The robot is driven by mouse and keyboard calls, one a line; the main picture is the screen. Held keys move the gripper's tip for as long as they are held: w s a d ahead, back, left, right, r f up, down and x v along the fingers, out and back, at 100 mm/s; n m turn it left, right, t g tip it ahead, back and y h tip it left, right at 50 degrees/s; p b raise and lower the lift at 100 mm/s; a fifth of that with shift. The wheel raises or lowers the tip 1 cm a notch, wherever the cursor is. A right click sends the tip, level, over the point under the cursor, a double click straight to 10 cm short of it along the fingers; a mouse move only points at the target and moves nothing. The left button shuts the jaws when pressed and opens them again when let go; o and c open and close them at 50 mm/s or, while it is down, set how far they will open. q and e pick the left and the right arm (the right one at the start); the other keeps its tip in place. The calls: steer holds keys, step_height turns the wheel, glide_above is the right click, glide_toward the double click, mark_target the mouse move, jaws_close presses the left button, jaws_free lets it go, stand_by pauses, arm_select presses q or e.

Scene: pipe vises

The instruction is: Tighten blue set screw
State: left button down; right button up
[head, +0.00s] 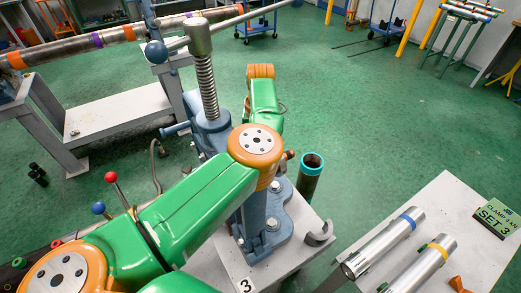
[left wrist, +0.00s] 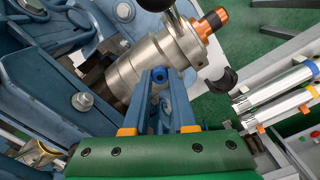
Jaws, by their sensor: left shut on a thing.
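The blue set screw (left wrist: 160,75) shows in the left wrist view as a small blue round head beside a stepped silver metal cylinder (left wrist: 150,58). My left gripper (left wrist: 161,78) has its two blue-grey fingers closed on the screw head. In the head view my green and orange left arm reaches across to the blue pipe vise (head: 212,130), and its gripper is hidden behind the arm and vise. The vise has a tall threaded spindle with a silver top. How far the screw is turned in cannot be told. My right gripper is in neither view.
At the right a grey table (head: 447,205) holds two silver cylinders, blue-banded (head: 384,243) and yellow-banded (head: 420,266), and a green SET 3 sign (head: 496,215). A teal-rimmed dark pipe (head: 310,178) stands by the vise. A long pipe (head: 85,45) lies at the back left. Open green floor lies behind.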

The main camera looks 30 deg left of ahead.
arm_select(q)
steer(key=shift+w+a+r+m, duration=0.1)
steer(key=shift+r+m, duration=0.05)
steer(key=shift+m, duration=1.25)
steer(key=c, duration=0.7)
jaws_free()
steer(key=shift+c, duration=0.2)
step_height(320, 180, up, 6)
steer(key=shift+r+b, duration=0.1)
steer(key=shift+b, duration=0.95)
steer(key=shift+r, duration=0.4)
